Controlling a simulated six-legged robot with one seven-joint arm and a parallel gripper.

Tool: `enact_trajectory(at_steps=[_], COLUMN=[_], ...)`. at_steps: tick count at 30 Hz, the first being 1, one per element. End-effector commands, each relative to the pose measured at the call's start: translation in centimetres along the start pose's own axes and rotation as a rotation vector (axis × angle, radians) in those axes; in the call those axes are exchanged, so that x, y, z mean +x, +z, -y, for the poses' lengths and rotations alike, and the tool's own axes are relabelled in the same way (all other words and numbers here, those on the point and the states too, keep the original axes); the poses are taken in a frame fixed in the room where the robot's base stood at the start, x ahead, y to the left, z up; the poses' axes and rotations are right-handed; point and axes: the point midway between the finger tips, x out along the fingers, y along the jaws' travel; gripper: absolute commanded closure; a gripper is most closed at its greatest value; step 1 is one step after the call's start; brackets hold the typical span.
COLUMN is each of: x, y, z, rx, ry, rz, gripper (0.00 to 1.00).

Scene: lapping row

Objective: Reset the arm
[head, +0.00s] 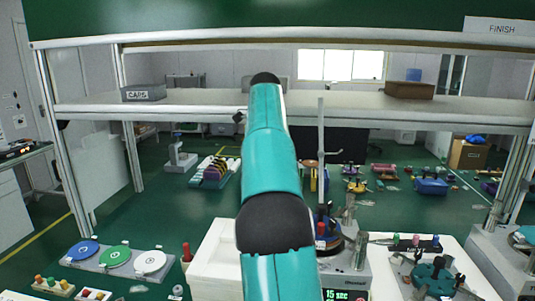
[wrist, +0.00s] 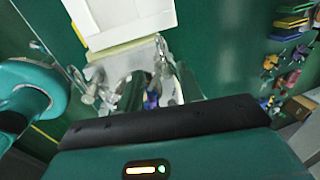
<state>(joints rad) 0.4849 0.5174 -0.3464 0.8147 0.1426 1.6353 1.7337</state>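My teal arm (head: 275,170) rises through the middle of the head view, with dark joints, and its far end reaches the level of the upper shelf. My gripper does not show clearly in the head view. In the wrist view, the green housing with a black bar and a small lit indicator fills the bottom. My gripper (wrist: 158,88) is beyond the bar, where silvery shapes blend with metal parts behind. I cannot make out the fingers' opening, and no held object can be made out.
A shelf frame (head: 180,106) spans the view, bearing a grey bin (head: 143,93) and a brown box (head: 409,91). Below are a plate rack (head: 118,262) with blue, green and white discs, a white block (head: 212,262), and a machine (head: 350,262) reading "15 sec".

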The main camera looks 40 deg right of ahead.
Motion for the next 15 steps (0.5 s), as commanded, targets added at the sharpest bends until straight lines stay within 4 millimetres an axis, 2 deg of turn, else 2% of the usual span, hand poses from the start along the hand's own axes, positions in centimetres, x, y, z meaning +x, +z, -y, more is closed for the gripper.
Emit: enact_trajectory(at_steps=[6,15], x=[-1.7,-1.9], y=[0.0,-0.1], z=[0.0,0.0], rx=[0.001,0.001], ry=[0.001,0.002], rz=[-0.002,-0.001], gripper=[0.63,0.63])
